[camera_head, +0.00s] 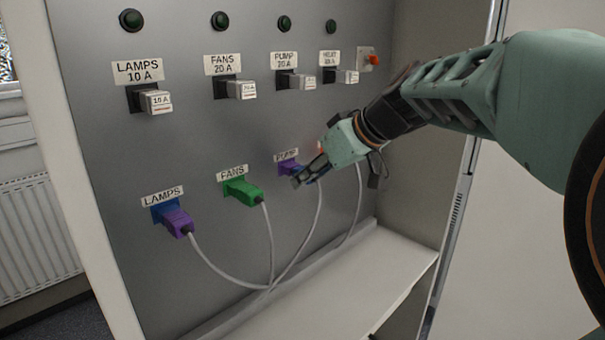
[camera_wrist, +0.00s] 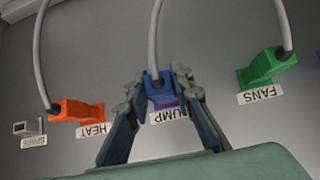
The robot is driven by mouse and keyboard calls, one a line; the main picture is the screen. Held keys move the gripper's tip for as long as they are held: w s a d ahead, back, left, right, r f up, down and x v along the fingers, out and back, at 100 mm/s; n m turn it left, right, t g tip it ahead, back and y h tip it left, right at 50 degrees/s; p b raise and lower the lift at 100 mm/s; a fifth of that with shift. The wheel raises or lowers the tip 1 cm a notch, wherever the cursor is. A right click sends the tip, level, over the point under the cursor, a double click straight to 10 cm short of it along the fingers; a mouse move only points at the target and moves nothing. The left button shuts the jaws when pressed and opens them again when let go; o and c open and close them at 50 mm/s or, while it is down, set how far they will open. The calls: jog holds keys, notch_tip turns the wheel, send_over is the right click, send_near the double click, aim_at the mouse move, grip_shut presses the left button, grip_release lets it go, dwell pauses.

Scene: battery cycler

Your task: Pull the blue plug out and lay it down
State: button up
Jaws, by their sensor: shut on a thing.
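The blue plug (camera_wrist: 156,88) sits at the purple PUMP socket (camera_head: 287,167) on the grey panel (camera_head: 130,140). Its grey cable rises from it in the wrist view. My gripper (camera_wrist: 158,88) is shut on the blue plug, with one finger on each side. In the head view my gripper (camera_head: 304,177) hides most of this plug. The PUMP label is partly covered by the plug and fingers in the wrist view. I cannot tell whether the plug is fully seated.
A purple plug (camera_head: 178,223) is in the blue LAMPS socket, and a green plug (camera_head: 243,191) is at FANS. An orange plug (camera_wrist: 70,110) is at HEAT, beside an empty SPARE socket (camera_wrist: 28,127). A clear pale shelf (camera_head: 365,280) lies below; cables hang above it.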

jog(key=shift+s+d+r+b, duration=0.15)
jog(key=shift+s+d+b, duration=1.1)
jog(key=shift+s+d, duration=0.55)
jog(key=shift+a, duration=0.1)
